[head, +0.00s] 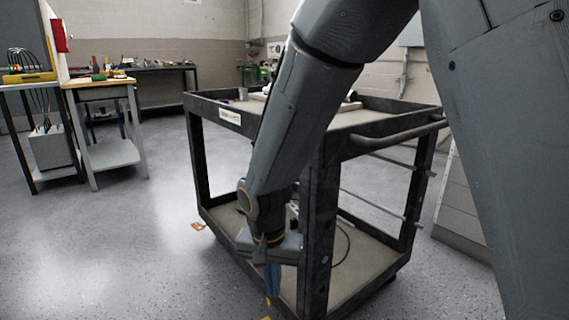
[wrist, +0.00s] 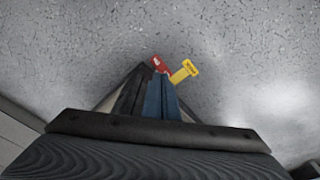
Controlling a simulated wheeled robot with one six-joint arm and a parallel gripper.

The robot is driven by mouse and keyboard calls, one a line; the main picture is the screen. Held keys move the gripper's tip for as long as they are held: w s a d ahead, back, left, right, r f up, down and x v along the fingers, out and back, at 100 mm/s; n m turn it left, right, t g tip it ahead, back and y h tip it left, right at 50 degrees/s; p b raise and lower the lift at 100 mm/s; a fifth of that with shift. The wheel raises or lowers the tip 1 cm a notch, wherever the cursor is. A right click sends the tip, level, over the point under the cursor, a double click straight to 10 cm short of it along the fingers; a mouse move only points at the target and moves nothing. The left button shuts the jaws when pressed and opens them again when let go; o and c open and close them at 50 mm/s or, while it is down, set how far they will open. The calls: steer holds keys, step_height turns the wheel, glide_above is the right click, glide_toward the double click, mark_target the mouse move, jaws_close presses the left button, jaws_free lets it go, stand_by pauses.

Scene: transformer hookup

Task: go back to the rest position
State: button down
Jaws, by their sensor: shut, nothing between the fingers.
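My gripper (head: 272,292) points down in front of the near side of the black cart, low near its bottom shelf. Its fingers are shut with nothing between them. They also show together in the wrist view (wrist: 158,92). Just beyond the fingertips in the wrist view are a small red piece (wrist: 159,64) and a yellow tag (wrist: 184,71), seen against the speckled floor. I cannot tell how far below the fingers they lie. My arm crosses the head view and hides part of the cart.
The black cart (head: 319,215) stands close, with a top tray and a bottom shelf. A small orange item (head: 198,226) lies on the floor to its left. Workbenches (head: 105,84) stand at the far left. The grey floor (head: 120,245) at left is clear.

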steer(key=s+d+r+n+g+y, duration=0.1)
steer(key=s+r+n, duration=0.3)
steer(key=s+r, duration=0.45)
steer(key=s+r+n+y, duration=0.2)
steer(key=s+r+n, duration=0.25)
steer(key=s, duration=0.75)
steer(key=d+r+m+h+p, duration=0.1)
steer(key=d+r+m+p, duration=0.2)
steer(key=d+r+p, duration=0.7)
steer(key=d+r+m+h+p, duration=0.1)
steer(key=d+r+m+p, duration=0.2)
steer(key=d+r+p, duration=0.7)
step_height(320, 180, up, 6)
steer(key=p, duration=1.5)
steer(key=shift+d, duration=0.35)
